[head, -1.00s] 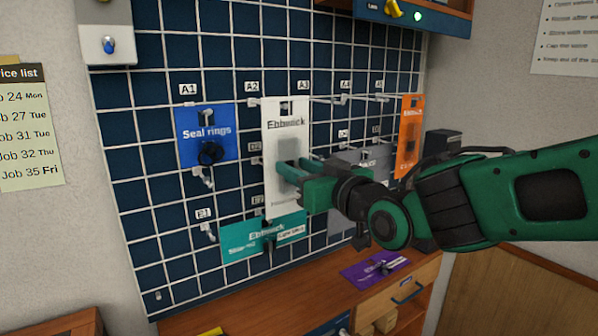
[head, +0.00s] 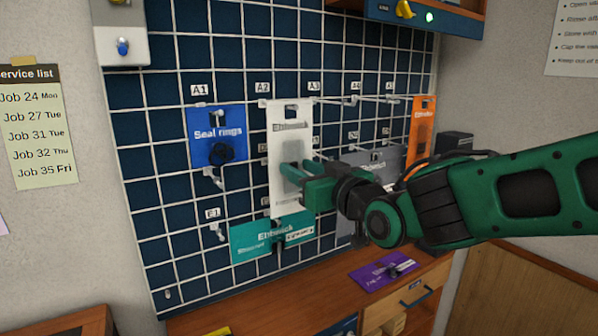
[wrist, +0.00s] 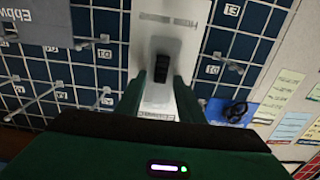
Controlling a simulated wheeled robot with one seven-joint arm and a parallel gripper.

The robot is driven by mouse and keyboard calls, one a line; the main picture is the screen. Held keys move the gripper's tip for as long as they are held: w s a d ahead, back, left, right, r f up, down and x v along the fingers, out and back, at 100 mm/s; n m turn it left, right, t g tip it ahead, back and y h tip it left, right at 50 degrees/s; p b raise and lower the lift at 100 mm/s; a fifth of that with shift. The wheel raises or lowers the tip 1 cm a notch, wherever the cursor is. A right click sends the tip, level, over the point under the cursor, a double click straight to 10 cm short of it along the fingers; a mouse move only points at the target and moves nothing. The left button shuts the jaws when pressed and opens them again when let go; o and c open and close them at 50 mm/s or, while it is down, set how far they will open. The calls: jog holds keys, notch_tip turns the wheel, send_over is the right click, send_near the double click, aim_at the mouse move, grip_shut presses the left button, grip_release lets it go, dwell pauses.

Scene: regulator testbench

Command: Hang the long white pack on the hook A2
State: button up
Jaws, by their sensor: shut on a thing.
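The long white pack (head: 290,132) is upright in front of the pegboard grid, its slotted top just below the row of labels A1 to A5. My gripper (head: 292,178) is shut on its lower middle part. In the wrist view the pack (wrist: 163,40) lies between my two fingers (wrist: 160,85), around a dark item in its clear blister. The A2 label (head: 263,88) shows just left of the pack's top. A light hook tip (head: 263,103) shows at the pack's upper left edge; I cannot tell whether it passes through the slot.
A blue Seal rings pack (head: 217,135) hangs at A1, left of the white pack. A teal pack (head: 270,237) hangs below, a grey pack (head: 372,165) and an orange pack (head: 422,130) to the right. A purple pack (head: 385,272) lies on the wooden bench top (head: 330,285).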

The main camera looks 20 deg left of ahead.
jog(key=o, duration=1.2)
jog(key=shift+c, duration=0.2)
